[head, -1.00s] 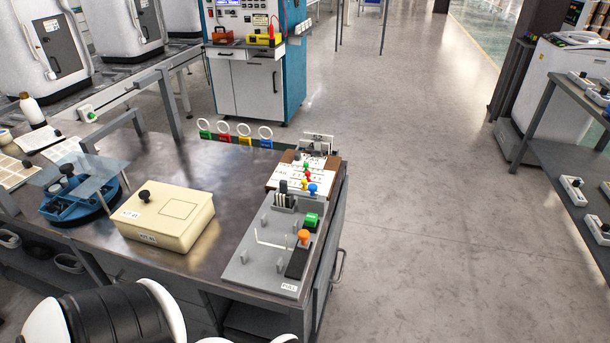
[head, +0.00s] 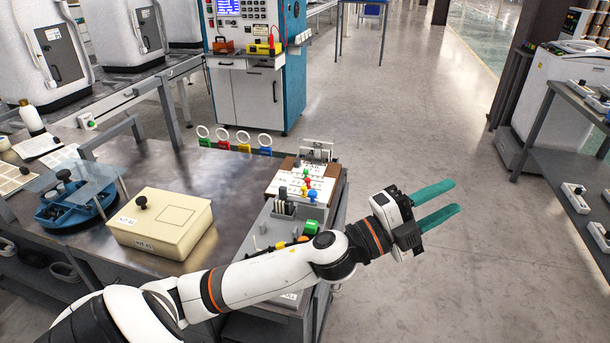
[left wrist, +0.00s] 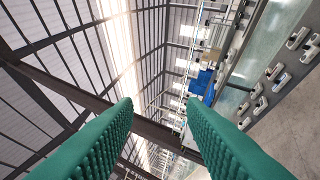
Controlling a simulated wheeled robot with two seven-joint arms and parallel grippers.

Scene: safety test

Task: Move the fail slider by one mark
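A brown board with a white panel (head: 288,184) lies near the right end of the steel table. Small green, red, yellow and blue knobs (head: 307,181) stand on it. The panel's lettering and marks are too small to read, so I cannot tell which knob is the fail slider. My left gripper (head: 448,200) is open and empty, to the right of the board and out past the table's right edge. Its two green fingers (left wrist: 160,108) are apart with nothing between them in the left wrist view. My right gripper is not in view.
A grey fixture (head: 256,238) in front of the board is partly hidden by my left arm. A cream box (head: 160,222) and a blue round tray (head: 52,215) stand to the left. Coloured ring tags (head: 234,142) stand behind. The floor right of the table is clear.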

